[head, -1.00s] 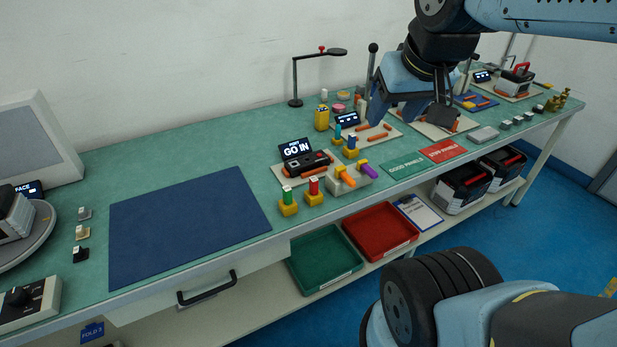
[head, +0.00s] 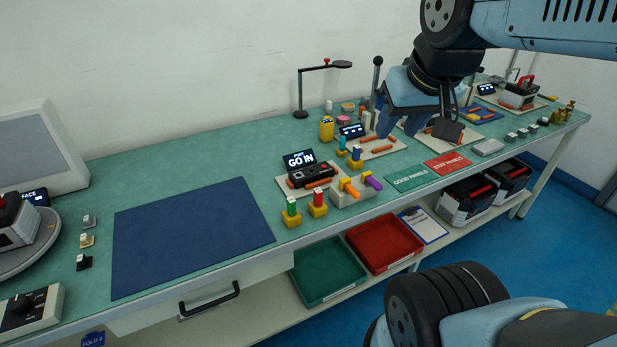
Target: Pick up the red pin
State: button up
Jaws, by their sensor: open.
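The red pin (head: 317,197) stands upright in a small yellow block near the front edge of the bench. A green pin (head: 291,206) stands in a like yellow block just to its left. My gripper (head: 418,122) is open over the right part of the bench, up and to the right of the red pin and well apart from it. Nothing shows between its fingers.
A grey block (head: 346,194) with orange and purple pins sits right of the red pin. The blue mat (head: 190,235) is bare. Green (head: 325,293) and red (head: 385,264) trays lie below.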

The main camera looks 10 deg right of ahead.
aim_at(317, 193)
jog(key=z, duration=1.4)
jog(key=k, duration=1.6)
jog(key=u, duration=1.35)
jog(key=i, duration=1.05)
jog(key=z, duration=0.1)
